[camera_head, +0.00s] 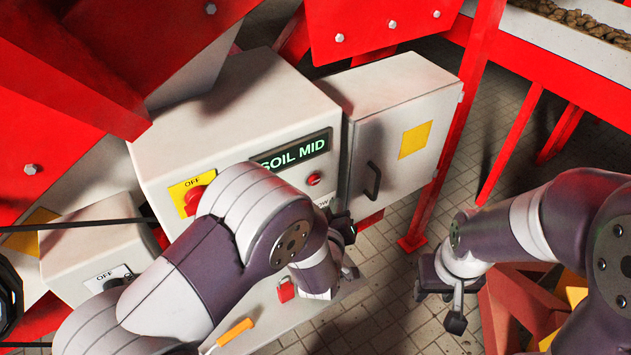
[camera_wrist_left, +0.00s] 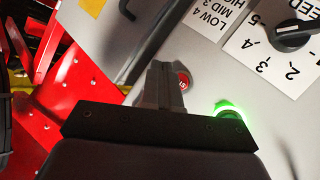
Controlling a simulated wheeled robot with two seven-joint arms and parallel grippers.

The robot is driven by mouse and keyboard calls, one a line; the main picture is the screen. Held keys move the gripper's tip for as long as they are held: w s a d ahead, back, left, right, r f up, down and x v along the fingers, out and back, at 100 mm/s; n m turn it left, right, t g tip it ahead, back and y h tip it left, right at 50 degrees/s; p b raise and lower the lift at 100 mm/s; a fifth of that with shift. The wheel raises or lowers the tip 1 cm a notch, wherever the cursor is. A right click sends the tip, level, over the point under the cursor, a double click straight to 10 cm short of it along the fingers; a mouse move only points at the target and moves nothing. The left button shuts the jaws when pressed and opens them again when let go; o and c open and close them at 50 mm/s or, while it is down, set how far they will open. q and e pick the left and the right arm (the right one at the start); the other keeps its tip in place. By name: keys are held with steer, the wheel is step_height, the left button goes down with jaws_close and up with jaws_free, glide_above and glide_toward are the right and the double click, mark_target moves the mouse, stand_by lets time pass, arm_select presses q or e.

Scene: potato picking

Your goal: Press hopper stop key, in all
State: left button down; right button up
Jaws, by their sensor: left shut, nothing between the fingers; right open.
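In the left wrist view, a small red button (camera_wrist_left: 184,80) with partly hidden lettering beginning "ST" sits on the grey panel. My left gripper (camera_wrist_left: 163,75) is shut and empty, its fingertips right beside the button and overlapping its edge in the picture. I cannot tell whether they touch. A green lit button (camera_wrist_left: 228,112) is to the right, partly behind the gripper body. In the head view, my left gripper (camera_head: 347,228) is low at the control box front, mostly hidden by my arm. My right gripper (camera_head: 438,300) is open and empty, over the floor at the right.
The control box (camera_head: 205,125) has a "SOIL MID" display (camera_head: 291,150), a red round part (camera_head: 314,179) below it and a yellow-plated OFF switch (camera_head: 194,196). A cabinet (camera_head: 390,150) with a handle adjoins it. The wrist view shows a numbered dial (camera_wrist_left: 292,34). Red frame posts stand around.

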mark_target(319, 190)
arm_select(q)
steer(key=shift+w+a+b, duration=0.2)
steer(key=shift+w+a, duration=0.55)
steer(key=shift+w, duration=0.25)
steer(key=shift+w+a+b, duration=0.2)
steer(key=shift+w+a, duration=0.5)
steer(key=shift+w, duration=0.3)
stand_by(0.5)
steer(key=shift+w+a, duration=0.25)
steer(key=shift+w, duration=0.1)
steer(key=shift+w+a+b, duration=0.25)
steer(key=shift+w+b, duration=0.05)
stand_by(0.7)
steer(key=shift+d, duration=0.1)
steer(key=shift+s+d, duration=0.4)
steer(key=shift+s, duration=0.25)
